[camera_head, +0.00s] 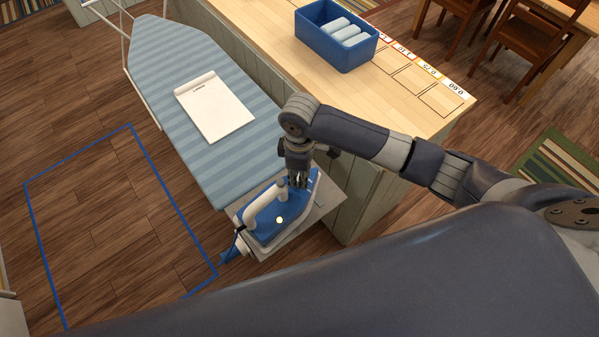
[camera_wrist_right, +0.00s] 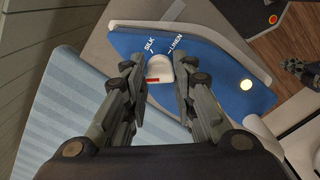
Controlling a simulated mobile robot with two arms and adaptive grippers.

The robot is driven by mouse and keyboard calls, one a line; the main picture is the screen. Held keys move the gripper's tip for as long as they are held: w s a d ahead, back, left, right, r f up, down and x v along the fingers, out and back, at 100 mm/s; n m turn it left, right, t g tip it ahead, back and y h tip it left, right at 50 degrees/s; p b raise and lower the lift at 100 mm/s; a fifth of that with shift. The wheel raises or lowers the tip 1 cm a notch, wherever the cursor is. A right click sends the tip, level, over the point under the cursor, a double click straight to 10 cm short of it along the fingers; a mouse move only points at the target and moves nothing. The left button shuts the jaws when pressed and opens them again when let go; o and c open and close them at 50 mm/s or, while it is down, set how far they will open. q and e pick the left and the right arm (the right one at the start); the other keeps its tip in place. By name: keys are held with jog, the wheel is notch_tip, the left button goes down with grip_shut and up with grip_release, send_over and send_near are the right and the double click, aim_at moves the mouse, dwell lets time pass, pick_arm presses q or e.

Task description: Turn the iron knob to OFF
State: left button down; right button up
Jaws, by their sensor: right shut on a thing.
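The blue and white iron (camera_head: 262,222) lies on the rest at the near end of the ironing board. Its white knob (camera_wrist_right: 160,66) sits on the blue top, with a red mark on its lower side. The words SILK and LINEN are printed above it in the right wrist view; I see no OFF label. My right gripper (camera_head: 297,183) comes down on the iron from above. In the right wrist view its fingers (camera_wrist_right: 159,82) are shut on the knob, one on each side. A small dark jointed part at that view's right edge may be my left gripper; its jaws are unclear.
The striped ironing board (camera_head: 165,55) carries a white pad (camera_head: 214,106). A wooden counter (camera_head: 270,40) beside it holds a blue bin (camera_head: 350,58) with white rolls. Blue tape (camera_head: 77,155) outlines clear floor at left.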

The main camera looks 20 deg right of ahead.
jog(key=n, duration=0.5)
jog(key=shift+w+r+n, duration=0.1)
jog(key=shift+n, duration=0.2)
jog(key=n, duration=0.4)
jog(key=shift+n, duration=0.7)
jog(key=o, duration=1.1)
jog(key=shift+c, duration=0.2)
notch_tip(320, 180, up, 12)
